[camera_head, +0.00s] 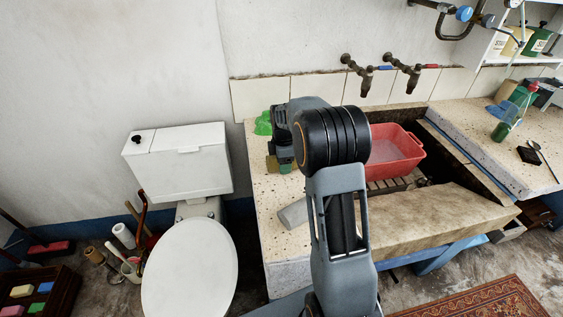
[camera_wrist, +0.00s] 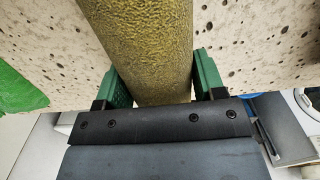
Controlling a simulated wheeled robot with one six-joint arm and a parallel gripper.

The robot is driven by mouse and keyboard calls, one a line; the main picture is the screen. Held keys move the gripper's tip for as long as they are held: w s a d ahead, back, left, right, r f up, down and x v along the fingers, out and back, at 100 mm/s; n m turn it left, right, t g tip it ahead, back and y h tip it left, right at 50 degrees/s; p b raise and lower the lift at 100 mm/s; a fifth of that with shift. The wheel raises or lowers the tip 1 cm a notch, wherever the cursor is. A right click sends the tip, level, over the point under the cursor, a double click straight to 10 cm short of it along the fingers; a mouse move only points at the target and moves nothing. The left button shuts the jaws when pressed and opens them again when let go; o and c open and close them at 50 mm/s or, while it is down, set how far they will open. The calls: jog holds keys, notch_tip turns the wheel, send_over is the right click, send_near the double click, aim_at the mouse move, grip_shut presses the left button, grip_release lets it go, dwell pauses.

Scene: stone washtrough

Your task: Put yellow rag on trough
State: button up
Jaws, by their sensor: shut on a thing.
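The yellow rag (camera_wrist: 145,45) shows in the wrist view as a thick, rough olive-yellow roll. My gripper (camera_wrist: 163,88) is shut on it, with a green pad against each side. In the head view my gripper (camera_head: 283,155) is over the left part of the speckled worktop, left of the sink; the rag there is mostly hidden by my arm. The stone trough (camera_head: 430,222) is on the right, with a broad beige front edge. I cannot tell whether the rag touches the worktop.
A red basin (camera_head: 394,150) stands in the trough. A green cloth (camera_head: 263,124) lies at the worktop's back left. A grey roll (camera_head: 293,214) lies near its front. Taps (camera_head: 402,72) jut from the wall. A green bottle (camera_head: 508,120) stands right. A white toilet (camera_head: 190,265) is left.

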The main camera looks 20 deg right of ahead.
jog(key=shift+f, duration=0.1)
jog(key=shift+f, duration=0.1)
jog(key=o, duration=1)
